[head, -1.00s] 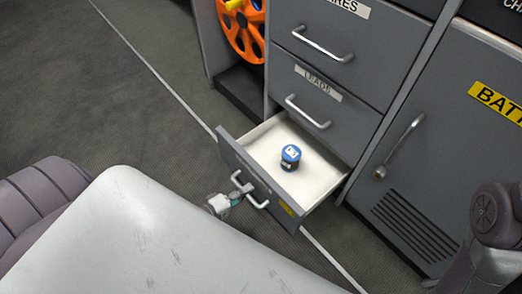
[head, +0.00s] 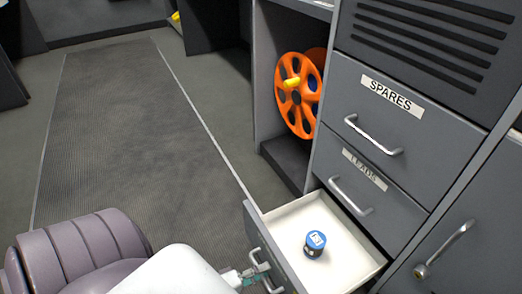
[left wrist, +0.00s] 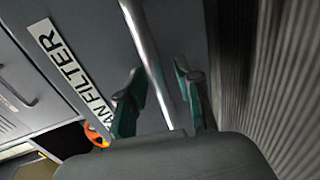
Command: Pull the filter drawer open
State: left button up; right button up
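The filter drawer (head: 262,238) stands open at the bottom of the grey cabinet, its pale inside showing. A small container with a blue top (head: 316,240) stands upright inside. In the left wrist view, the drawer front (left wrist: 75,35) carries a white label ending in "AN FILTER" (left wrist: 70,65). My left gripper (head: 262,272) is at the drawer's handle, which also shows in the left wrist view (left wrist: 149,60). The bar passes between my two fingers (left wrist: 160,85). A gap shows between the bar and the right-hand finger, so the gripper is open around it. My right gripper is out of view.
Above are closed drawers labelled "LEADS" (head: 352,186) and "SPARES" (head: 400,120), with handles. A cabinet door (head: 460,225) is at the right. An orange reel (head: 297,97) sits in an open bay. Floor (head: 135,130) to the left is clear.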

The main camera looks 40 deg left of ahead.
pick_arm(q)
jog(key=v, duration=1.2)
jog(key=shift+d, duration=0.1)
dwell(0.4)
